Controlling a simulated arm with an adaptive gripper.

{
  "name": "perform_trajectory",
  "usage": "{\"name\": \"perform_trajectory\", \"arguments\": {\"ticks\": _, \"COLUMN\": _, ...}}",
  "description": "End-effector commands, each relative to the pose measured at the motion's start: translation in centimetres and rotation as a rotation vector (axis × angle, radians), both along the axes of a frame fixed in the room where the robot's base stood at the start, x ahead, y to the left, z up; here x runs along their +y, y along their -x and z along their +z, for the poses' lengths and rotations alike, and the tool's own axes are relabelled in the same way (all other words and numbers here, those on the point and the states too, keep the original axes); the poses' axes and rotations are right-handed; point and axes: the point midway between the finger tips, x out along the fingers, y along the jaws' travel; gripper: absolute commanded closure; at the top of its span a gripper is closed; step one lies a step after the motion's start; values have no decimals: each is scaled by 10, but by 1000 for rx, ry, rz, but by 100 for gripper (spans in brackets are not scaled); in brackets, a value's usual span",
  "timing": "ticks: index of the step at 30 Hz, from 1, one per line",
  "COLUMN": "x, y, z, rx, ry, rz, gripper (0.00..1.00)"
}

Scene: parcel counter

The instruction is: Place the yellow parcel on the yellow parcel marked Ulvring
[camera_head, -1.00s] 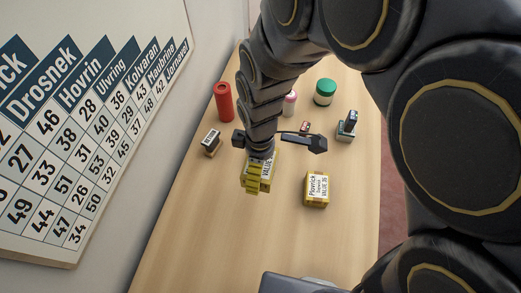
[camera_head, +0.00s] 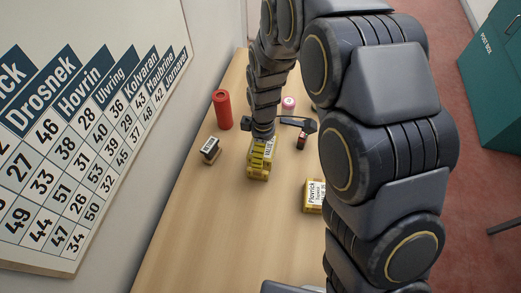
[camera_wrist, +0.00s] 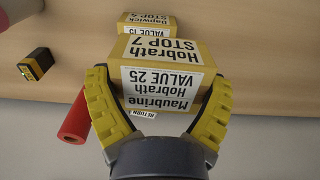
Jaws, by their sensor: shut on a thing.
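My gripper (camera_wrist: 158,88) is shut on a yellow parcel (camera_wrist: 170,50), one finger on each side. Its white labels read Maubrine, Hobrath, VALUE 25 and Hobrath, STOP 7. In the head view, my gripper (camera_head: 257,172) with the held parcel (camera_head: 269,150) is over the middle of the counter; its height is unclear. A second yellow parcel (camera_head: 310,197), labelled Plavrick, lies to the right, partly hidden by my arm. In the wrist view, a yellow parcel (camera_wrist: 145,18) labelled Dapwick lies beyond the held one, partly hidden; it seems the same one. I see no parcel marked Ulvring.
A red cylinder (camera_head: 222,110) and a small dark-topped block (camera_head: 210,150) stand left of my gripper. A pink-and-white jar (camera_head: 289,103) and a small dark red item (camera_head: 301,141) are behind it. The wall chart (camera_head: 95,140) lists Ulvring. The near counter (camera_head: 215,225) is clear.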

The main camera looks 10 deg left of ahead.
Motion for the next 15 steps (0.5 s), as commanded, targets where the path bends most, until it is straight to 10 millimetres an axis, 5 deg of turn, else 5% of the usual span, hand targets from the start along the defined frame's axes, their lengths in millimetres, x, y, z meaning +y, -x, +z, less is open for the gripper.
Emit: {"name": "perform_trajectory", "arguments": {"ticks": 15, "x": 9, "y": -17, "z": -47, "rx": 5, "ry": 4, "rz": 0, "gripper": 50}}
